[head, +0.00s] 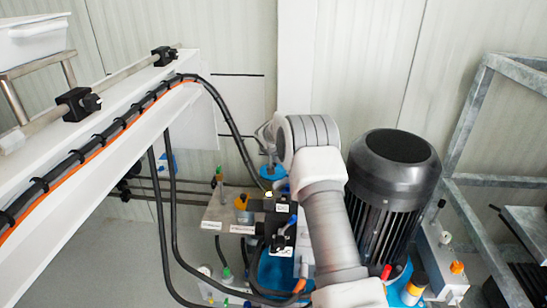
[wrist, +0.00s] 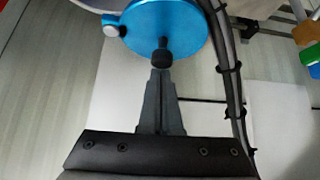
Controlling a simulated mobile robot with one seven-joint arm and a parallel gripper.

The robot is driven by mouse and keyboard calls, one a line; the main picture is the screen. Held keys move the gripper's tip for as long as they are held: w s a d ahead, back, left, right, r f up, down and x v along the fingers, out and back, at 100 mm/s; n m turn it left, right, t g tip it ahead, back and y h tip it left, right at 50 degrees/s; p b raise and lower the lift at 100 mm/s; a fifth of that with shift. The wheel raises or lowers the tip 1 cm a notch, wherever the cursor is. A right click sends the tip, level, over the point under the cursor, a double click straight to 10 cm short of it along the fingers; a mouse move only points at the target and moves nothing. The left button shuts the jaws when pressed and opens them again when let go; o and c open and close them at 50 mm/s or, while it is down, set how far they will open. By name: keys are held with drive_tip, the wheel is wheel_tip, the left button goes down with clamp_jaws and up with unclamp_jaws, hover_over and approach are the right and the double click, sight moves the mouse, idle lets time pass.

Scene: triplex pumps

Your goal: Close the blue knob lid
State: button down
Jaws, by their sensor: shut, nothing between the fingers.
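A blue round disc (wrist: 165,25), which looks like the blue knob lid, shows at the top of the wrist view. A small black knob (wrist: 162,57) lies at its lower edge, and a silver round piece (wrist: 113,27) is at its left. My gripper (wrist: 161,72) is shut and empty, its fingertips pointing at the black knob. I cannot tell whether they touch it. In the head view, a blue round part (head: 272,173) shows just below my wrist, partly hidden by my arm; my fingers are hidden there. How far the lid stands open is unclear.
A dark motor (head: 393,185) stands close to the right of my arm. A white beam (head: 110,125) with black cables runs along the left. Black cables (wrist: 228,75) also pass right of my fingers in the wrist view. A grey metal frame (head: 475,110) stands at far right.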

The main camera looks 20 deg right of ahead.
drive_tip(key=shift+s+r+p, duration=0.1)
drive_tip(key=shift+s+p, duration=0.05)
drive_tip(key=shift+p, duration=0.25)
drive_tip(key=shift+a+n+y, duration=0.1)
drive_tip(key=shift+n+y, duration=0.3)
drive_tip(key=shift+n, duration=0.2)
